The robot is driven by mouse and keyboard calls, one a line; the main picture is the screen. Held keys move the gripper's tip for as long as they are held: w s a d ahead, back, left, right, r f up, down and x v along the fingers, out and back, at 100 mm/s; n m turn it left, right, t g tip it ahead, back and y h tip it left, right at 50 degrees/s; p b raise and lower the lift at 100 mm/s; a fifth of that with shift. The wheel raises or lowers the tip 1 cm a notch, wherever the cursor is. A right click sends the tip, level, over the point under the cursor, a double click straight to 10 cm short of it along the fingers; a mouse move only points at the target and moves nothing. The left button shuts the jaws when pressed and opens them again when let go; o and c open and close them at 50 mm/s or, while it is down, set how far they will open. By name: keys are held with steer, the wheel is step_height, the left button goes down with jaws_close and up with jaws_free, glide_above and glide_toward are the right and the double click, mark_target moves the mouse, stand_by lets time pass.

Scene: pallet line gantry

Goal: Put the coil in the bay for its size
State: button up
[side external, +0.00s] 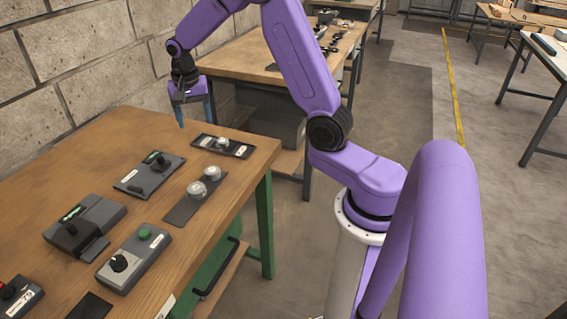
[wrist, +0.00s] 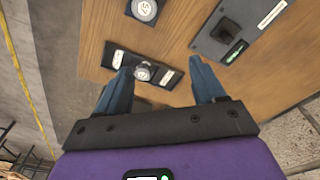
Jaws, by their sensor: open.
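A small silvery coil (side external: 222,143) sits upright near the middle of a dark plate (side external: 240,151) with white labels at both ends, near the table's far corner. In the wrist view the coil (wrist: 143,72) has a marked top, and the plate (wrist: 128,60) lies beyond my fingers. Two more silvery coils, a nearer one (side external: 197,190) and a farther one (side external: 212,173), stand on a dark strip (side external: 180,213). One coil with a marked top (wrist: 144,9) shows at the wrist view's top edge. My gripper (side external: 195,122) is open and empty above the table, with blue fingers (wrist: 162,66) pointing down.
A grey switch box (side external: 133,181) stands left of the strip. A larger grey box (side external: 98,217) and a box with a green button (side external: 150,252) are nearer on the wooden table (side external: 60,178). A block wall (side external: 95,55) runs behind; bare tabletop lies between the devices.

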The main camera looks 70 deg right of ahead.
steer(key=s+a+r+n, duration=0.4)
steer(key=s+a+n, duration=0.6)
steer(key=s+a, duration=0.35)
steer(key=s+a+n+y, duration=0.1)
steer(key=s+a+n, duration=0.1)
steer(key=s+n, duration=1.1)
steer(key=s, duration=0.7)
steer(key=shift+s+f, duration=0.25)
